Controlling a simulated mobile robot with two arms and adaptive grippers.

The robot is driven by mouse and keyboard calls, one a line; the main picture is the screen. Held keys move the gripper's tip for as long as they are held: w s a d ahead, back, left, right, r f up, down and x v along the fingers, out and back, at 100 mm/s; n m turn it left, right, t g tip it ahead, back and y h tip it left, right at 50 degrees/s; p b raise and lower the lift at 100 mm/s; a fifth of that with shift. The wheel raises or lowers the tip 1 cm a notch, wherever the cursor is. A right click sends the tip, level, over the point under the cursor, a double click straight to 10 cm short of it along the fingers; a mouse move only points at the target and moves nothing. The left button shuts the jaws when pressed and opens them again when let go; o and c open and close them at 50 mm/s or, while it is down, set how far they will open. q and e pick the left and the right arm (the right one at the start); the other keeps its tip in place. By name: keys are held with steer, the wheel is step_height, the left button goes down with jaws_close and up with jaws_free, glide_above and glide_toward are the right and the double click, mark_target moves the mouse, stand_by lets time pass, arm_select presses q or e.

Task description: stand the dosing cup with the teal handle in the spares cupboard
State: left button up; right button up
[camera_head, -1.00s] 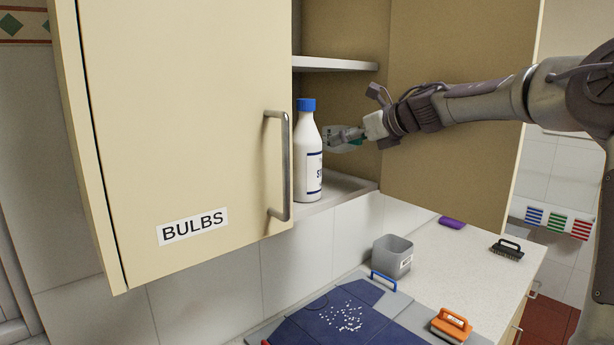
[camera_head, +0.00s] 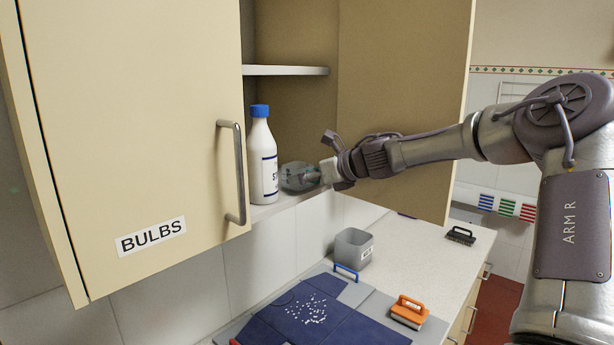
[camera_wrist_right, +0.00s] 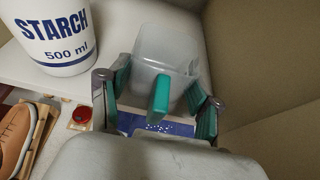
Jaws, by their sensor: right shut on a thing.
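The dosing cup (camera_head: 299,177) is a clear, translucent cup low in the open wall cupboard (camera_head: 285,71), just right of the white starch bottle (camera_head: 262,165). In the right wrist view the cup (camera_wrist_right: 168,58) has a teal handle (camera_wrist_right: 158,101) pointing toward my wrist. My right gripper (camera_head: 318,173) is shut on the cup, its teal-padded fingers on either side in the wrist view (camera_wrist_right: 157,82). The cup looks upright, at the height of the bottom shelf; I cannot tell whether it touches. The cupboard door (camera_head: 130,120) reads BULBS. My left gripper is not in view.
The starch bottle stands close left of the cup. A shelf (camera_head: 288,70) lies above.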

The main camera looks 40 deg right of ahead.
steer(key=o, duration=0.6)
steer(key=shift+w+f, duration=0.1)
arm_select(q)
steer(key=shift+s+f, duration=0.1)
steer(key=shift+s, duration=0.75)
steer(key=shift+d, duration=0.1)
arm_select(e)
steer(key=shift+s+r, duration=0.3)
steer(key=shift+s, duration=0.2)
arm_select(q)
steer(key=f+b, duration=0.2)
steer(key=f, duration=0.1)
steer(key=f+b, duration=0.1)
steer(key=b, duration=0.1)
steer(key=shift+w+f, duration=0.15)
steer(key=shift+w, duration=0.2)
arm_select(e)
steer(key=v, duration=1.1)
